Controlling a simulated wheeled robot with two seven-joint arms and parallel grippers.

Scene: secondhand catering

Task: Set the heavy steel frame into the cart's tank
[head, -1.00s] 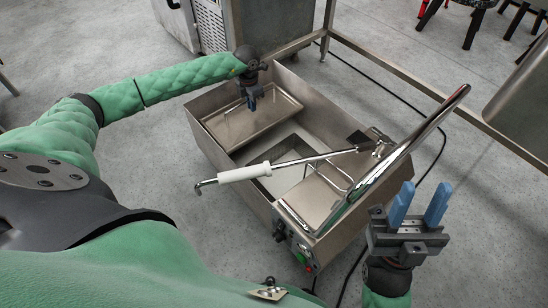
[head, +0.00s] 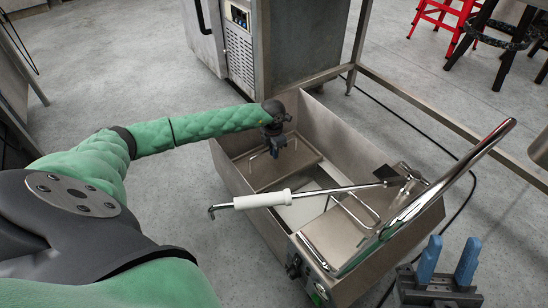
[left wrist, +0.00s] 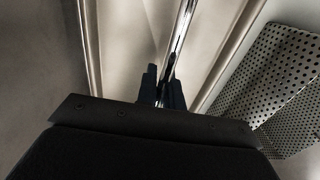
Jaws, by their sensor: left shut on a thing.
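The cart's tank is a deep steel box (head: 233,170) in the middle of the head view. A shallow, tray-like steel piece with a raised rim, apparently the frame (head: 303,160), lies level inside its far-left part; whether it rests on anything is hidden. My left gripper (head: 275,152) is over this piece and shut on its thin wire handle. In the left wrist view the dark fingers (left wrist: 162,92) close around a shiny rod (left wrist: 182,30). My right gripper (head: 448,262) is open and empty, with blue fingers, outside the tank at the lower right.
A lever with a white grip (head: 262,200) crosses over the tank. A thick chrome bar (head: 450,180) rises at its right. A wire loop (head: 360,212) stands on the steel surface beneath. A perforated plate (left wrist: 270,85) shows in the left wrist view. Table rails (head: 440,115) pass behind.

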